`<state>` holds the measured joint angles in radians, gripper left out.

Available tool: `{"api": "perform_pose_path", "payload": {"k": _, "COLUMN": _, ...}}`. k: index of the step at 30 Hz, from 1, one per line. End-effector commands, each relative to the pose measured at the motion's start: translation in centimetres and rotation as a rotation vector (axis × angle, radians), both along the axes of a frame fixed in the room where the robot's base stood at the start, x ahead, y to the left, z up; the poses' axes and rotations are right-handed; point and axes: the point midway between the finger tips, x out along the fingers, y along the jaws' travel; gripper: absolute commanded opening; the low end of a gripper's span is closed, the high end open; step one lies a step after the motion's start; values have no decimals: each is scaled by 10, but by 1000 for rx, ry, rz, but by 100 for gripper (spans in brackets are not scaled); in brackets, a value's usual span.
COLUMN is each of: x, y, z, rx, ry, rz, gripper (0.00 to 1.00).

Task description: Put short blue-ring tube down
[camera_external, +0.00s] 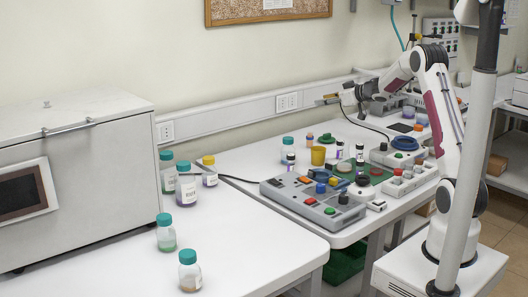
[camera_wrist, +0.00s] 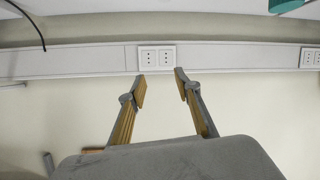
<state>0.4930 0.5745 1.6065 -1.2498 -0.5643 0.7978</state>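My gripper (camera_external: 330,98) is raised above the back of the far table, pointing left along the wall rail. In the wrist view its two yellow-padded fingers (camera_wrist: 160,88) are apart, with only the wall and a socket behind the gap. I see no tube between them. I cannot pick out the short blue-ring tube for sure. Small dark-capped vials stand on the far table, one (camera_external: 291,161) left of the yellow cup and one (camera_external: 360,154) right of it; their rings are too small to read.
A grey control box (camera_external: 290,196) with coloured knobs fills the far table's front. A yellow cup (camera_external: 318,156) and a green board (camera_external: 372,172) lie behind it. Teal-capped bottles (camera_external: 186,186) stand near a large white cabinet (camera_external: 85,160). The near table's front right is clear.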

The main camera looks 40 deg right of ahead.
Motion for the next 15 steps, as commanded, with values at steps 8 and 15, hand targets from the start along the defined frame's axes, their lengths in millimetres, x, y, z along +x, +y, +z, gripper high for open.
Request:
{"api": "perform_pose_path", "payload": {"k": 8, "x": -28, "y": 14, "z": 56, "rx": -54, "ry": -4, "rz": -129, "gripper": 33}}
{"api": "perform_pose_path", "payload": {"k": 15, "x": -65, "y": 28, "z": 89, "rx": -77, "ry": 21, "rz": -230, "gripper": 33}}
